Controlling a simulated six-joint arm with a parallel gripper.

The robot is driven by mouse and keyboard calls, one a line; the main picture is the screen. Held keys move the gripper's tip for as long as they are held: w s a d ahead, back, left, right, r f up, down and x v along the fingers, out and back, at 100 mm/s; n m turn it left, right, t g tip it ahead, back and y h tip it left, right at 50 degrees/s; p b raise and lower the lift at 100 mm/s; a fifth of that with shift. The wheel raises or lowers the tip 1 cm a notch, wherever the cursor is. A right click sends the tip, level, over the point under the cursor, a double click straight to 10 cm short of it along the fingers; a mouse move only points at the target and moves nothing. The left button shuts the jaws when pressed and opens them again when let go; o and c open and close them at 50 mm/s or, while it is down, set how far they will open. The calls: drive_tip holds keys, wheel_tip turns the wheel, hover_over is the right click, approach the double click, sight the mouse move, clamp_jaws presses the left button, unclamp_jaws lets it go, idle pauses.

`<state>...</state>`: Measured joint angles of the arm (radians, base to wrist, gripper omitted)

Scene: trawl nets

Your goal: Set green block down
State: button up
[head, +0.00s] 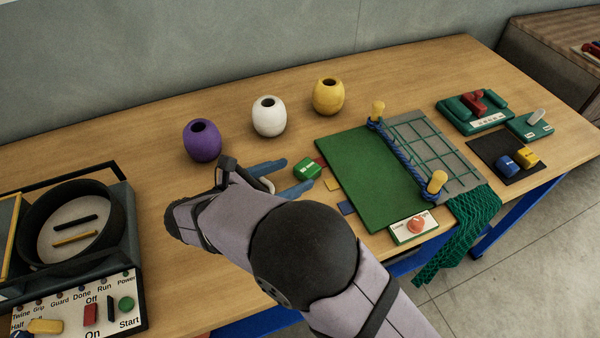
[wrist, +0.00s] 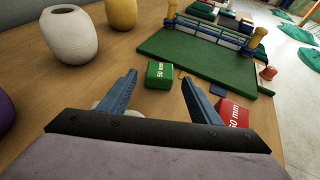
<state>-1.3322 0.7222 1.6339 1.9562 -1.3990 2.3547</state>
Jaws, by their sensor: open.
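The green block (head: 308,169), labelled 50 mm, sits on the wooden table beside the left edge of the green mat. It also shows in the wrist view (wrist: 160,75), just beyond and between my fingertips. My gripper (head: 297,174) is open, its two blue fingers spread and pointing at the block. I see no clear contact between the fingers and the block. A red block (wrist: 232,112), also labelled 50 mm, lies right of my right finger in the wrist view; my arm seems to hide it in the head view.
Purple (head: 203,141), white (head: 268,117) and yellow (head: 328,97) pots stand behind. The green mat (head: 350,165) with a netted frame lies right, colored patches along its left edge. A control panel (head: 80,305) and round bin (head: 70,225) stand left. Table between pots and bin is clear.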

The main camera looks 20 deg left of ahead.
drive_tip(key=b+v, duration=0.1)
drive_tip(key=v, duration=0.6)
idle(0.3)
